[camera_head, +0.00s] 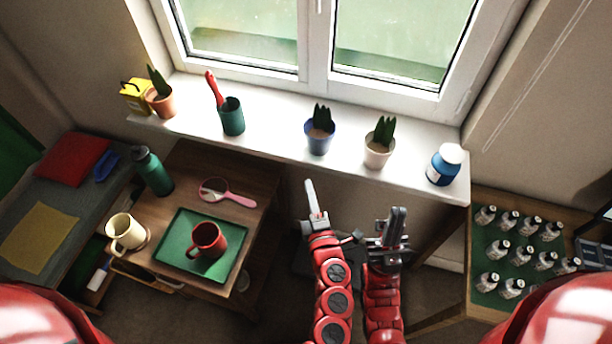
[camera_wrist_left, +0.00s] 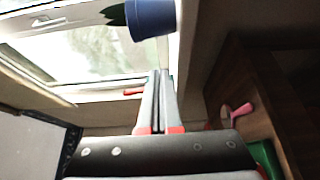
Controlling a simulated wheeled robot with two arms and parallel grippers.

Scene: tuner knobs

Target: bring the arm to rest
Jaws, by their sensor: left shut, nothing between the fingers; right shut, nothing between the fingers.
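My left gripper (camera_head: 310,188) is shut and empty. It points up toward the windowsill, in the gap between the wooden table and the right-hand shelf. In the left wrist view its two fingers (camera_wrist_left: 158,85) lie together with nothing between them. My right gripper (camera_head: 397,215) is beside it on the right, also shut and empty. Both red arms come up from the bottom middle, close together. Neither gripper appears to touch anything.
The windowsill (camera_head: 278,145) holds a blue pot (camera_head: 319,137), a white pot (camera_head: 378,152) and a blue jar (camera_head: 444,165). The table's green tray (camera_head: 172,250) carries a red mug (camera_head: 208,240). Several small silver items stand on the right-hand green mat (camera_head: 480,262).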

